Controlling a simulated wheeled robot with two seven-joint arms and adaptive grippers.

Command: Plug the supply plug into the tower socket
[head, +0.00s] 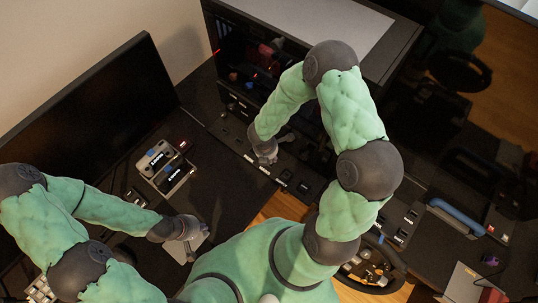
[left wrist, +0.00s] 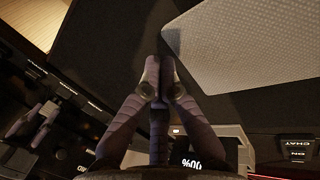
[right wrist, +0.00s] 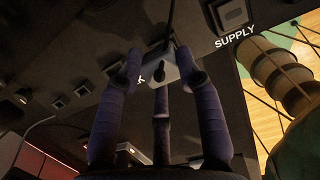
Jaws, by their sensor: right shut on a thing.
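My right gripper (right wrist: 158,62) is shut on a small grey plug (right wrist: 164,72) with a dark round mark, and a dark cord runs up from it in the right wrist view. The plug is close above the dark panel; whether it touches a socket cannot be told. A dark block (right wrist: 232,14) sits beside the printed word SUPPLY on that panel. In the head view my right gripper (head: 268,155) is low in front of the black tower (head: 225,50), and the plug is hidden. My left gripper (head: 188,232) is shut and empty over the desk; its fingertips meet in the left wrist view (left wrist: 161,72).
A large black monitor (head: 95,110) stands at the left. A device with grey pads (head: 165,168) lies near it. A steering wheel (head: 370,268) is at lower right, with a blue-topped item (head: 455,218) beyond it. Several small sockets and labels line the panel below the tower.

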